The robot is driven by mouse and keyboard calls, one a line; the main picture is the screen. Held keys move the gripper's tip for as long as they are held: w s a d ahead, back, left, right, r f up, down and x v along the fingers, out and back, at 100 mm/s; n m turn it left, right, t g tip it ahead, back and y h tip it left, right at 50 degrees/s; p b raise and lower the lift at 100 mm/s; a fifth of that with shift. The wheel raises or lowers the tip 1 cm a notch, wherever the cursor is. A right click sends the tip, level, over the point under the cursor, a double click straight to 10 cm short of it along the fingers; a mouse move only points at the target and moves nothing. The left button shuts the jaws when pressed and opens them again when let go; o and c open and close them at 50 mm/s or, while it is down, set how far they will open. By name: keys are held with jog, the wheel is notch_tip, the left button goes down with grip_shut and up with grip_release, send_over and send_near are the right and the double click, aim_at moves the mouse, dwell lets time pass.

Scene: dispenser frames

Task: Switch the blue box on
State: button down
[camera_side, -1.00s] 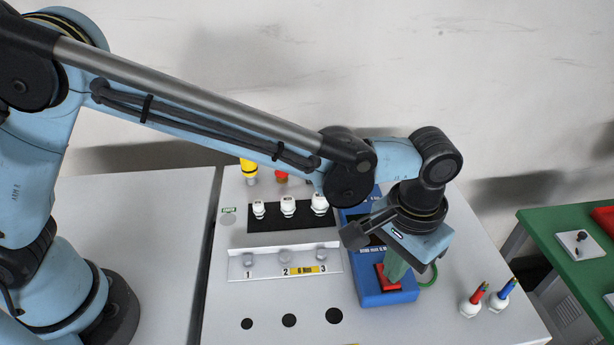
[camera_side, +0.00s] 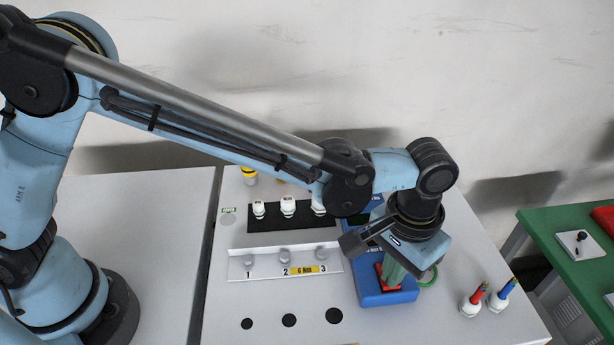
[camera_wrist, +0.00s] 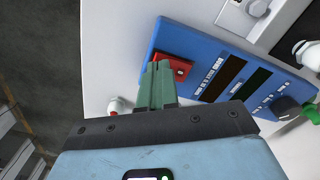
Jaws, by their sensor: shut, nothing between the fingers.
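The blue box (camera_side: 375,298) lies on the pale table under my gripper in the side view. In the wrist view the blue box (camera_wrist: 210,44) shows a red switch (camera_wrist: 183,66), two dark strips and a dark knob. The red switch (camera_side: 381,271) is partly hidden by the fingers in the side view. My gripper (camera_side: 391,284) points down with its green fingers together and empty, at the red switch. In the wrist view the fingertips (camera_wrist: 158,66) are beside the switch's left edge; I cannot tell whether they touch it.
A white rack (camera_side: 300,259) numbered 1 to 3 stands left of the box, with a black strip (camera_side: 270,222) of white fittings behind it. Two white fittings with red and blue tops (camera_side: 485,300) stand to the right. A green table (camera_side: 560,225) is at far right.

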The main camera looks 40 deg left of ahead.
jog(key=shift+f, duration=0.1)
jog(key=shift+r, duration=3.5)
jog(key=a+r+n+t+h, duration=0.1)
jog(key=a+r+n+t, duration=0.3)
jog(key=a, duration=1.4)
jog(key=s+a+f+m+t+y, duration=0.1)
jog(key=s+a+t, duration=0.2)
jog(key=a, duration=1.1)
jog(key=s, duration=0.2)
jog(key=shift+s+a+f, duration=0.2)
jog(key=shift+s+a, duration=0.1)
jog(key=shift+s, duration=0.05)
